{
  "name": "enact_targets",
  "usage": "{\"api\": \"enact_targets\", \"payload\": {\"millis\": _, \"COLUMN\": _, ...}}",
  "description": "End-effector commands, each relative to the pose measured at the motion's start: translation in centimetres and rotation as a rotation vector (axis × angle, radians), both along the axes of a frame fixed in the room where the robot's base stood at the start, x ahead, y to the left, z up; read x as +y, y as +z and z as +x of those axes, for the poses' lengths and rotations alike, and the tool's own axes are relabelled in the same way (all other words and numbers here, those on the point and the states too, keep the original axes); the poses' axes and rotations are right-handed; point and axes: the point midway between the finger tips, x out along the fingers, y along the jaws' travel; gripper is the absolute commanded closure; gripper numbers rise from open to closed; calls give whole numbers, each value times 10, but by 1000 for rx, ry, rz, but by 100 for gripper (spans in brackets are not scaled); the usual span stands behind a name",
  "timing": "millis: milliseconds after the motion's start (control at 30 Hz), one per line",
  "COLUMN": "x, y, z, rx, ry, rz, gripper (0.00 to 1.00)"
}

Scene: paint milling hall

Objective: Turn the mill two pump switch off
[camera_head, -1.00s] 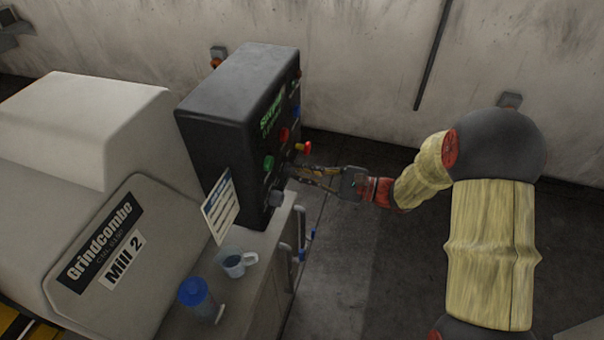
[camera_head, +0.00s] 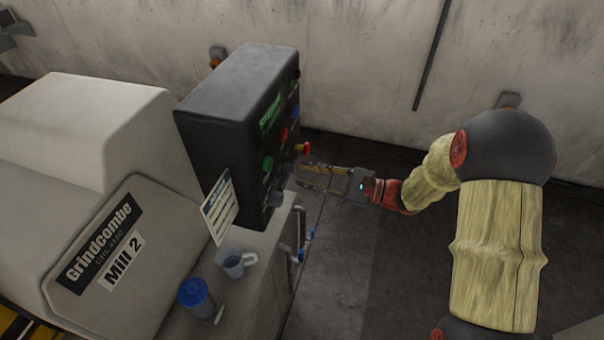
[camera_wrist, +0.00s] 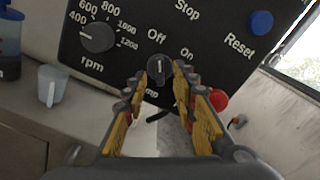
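The pump switch is a dark rotary knob (camera_wrist: 160,69) on the black control panel (camera_wrist: 125,58) in the wrist view. Off is printed above it and On at its upper right; the label below is mostly hidden by my fingers. The knob's pale mark stands nearly upright, towards Off. My gripper (camera_wrist: 157,84) is open and empty, its yellow-padded fingers apart in front of the knob. In the head view my gripper (camera_head: 299,177) is just right of the panel box (camera_head: 222,120), on the Mill 2 machine (camera_head: 85,125); the knob cannot be made out there.
The rpm dial (camera_wrist: 97,37), blue Reset button (camera_wrist: 261,23) and red button (camera_wrist: 217,99) are close around the knob. A cup (camera_head: 236,264) and blue-lidded container (camera_head: 197,298) stand on the ledge. Pipes (camera_head: 300,240) run below the panel; open floor lies to the right.

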Motion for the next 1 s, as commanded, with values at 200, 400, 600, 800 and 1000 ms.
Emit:
{"api": "enact_targets", "payload": {"millis": 200, "x": -45, "y": 0, "z": -15, "rx": 0, "ry": -6, "rz": -1, "gripper": 73}}
{"api": "enact_targets", "payload": {"millis": 400, "x": -77, "y": 0, "z": -27, "rx": 0, "ry": -4, "rz": -1, "gripper": 73}}
{"api": "enact_targets", "payload": {"millis": 600, "x": -91, "y": 0, "z": -33, "rx": 0, "ry": -1, "rz": 0, "gripper": 73}}
{"api": "enact_targets", "payload": {"millis": 800, "x": -93, "y": 0, "z": -34, "rx": 1, "ry": 0, "rz": 0, "gripper": 73}}
{"api": "enact_targets", "payload": {"millis": 1000, "x": -93, "y": 0, "z": -34, "rx": 1, "ry": 0, "rz": 0, "gripper": 73}}
